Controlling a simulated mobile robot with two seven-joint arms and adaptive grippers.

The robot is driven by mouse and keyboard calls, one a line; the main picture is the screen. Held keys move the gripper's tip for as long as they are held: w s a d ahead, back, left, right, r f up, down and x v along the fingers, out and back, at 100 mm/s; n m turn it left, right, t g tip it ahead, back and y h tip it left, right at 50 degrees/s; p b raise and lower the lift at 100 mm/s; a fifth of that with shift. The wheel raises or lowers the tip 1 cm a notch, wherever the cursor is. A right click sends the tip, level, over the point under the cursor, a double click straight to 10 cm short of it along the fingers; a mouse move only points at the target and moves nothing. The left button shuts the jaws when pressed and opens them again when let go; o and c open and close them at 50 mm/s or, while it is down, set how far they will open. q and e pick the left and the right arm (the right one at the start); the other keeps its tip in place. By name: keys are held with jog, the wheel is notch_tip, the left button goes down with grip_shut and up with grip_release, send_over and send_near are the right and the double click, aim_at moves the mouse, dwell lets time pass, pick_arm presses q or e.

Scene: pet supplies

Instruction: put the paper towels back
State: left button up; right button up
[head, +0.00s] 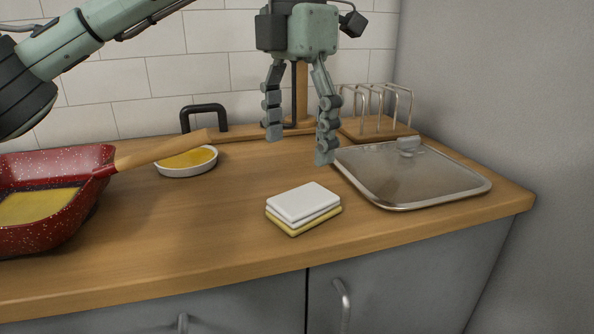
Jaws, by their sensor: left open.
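A small stack (303,203) of flat white layers over a yellow layer lies on the counter near its front edge. The white layers look like folded paper towels, but I cannot tell for sure. No towel roll shows. My left gripper (299,148) hangs above the back of the counter with its fingers pointing down. It is open, with nothing between its fingers, and is apart from the stack, up and behind it. A wooden post (302,82) stands behind the gripper and is partly hidden by it. My right gripper is out of view.
A red speckled pan (92,160) holding something yellow stands at left, its wooden handle reaching right over a white dish (186,170). A glass lid (410,176) lies at right, before a wire rack (376,108). The counter's middle (215,222) is clear.

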pick_arm(q)
jog(key=shift+r, duration=2.15)
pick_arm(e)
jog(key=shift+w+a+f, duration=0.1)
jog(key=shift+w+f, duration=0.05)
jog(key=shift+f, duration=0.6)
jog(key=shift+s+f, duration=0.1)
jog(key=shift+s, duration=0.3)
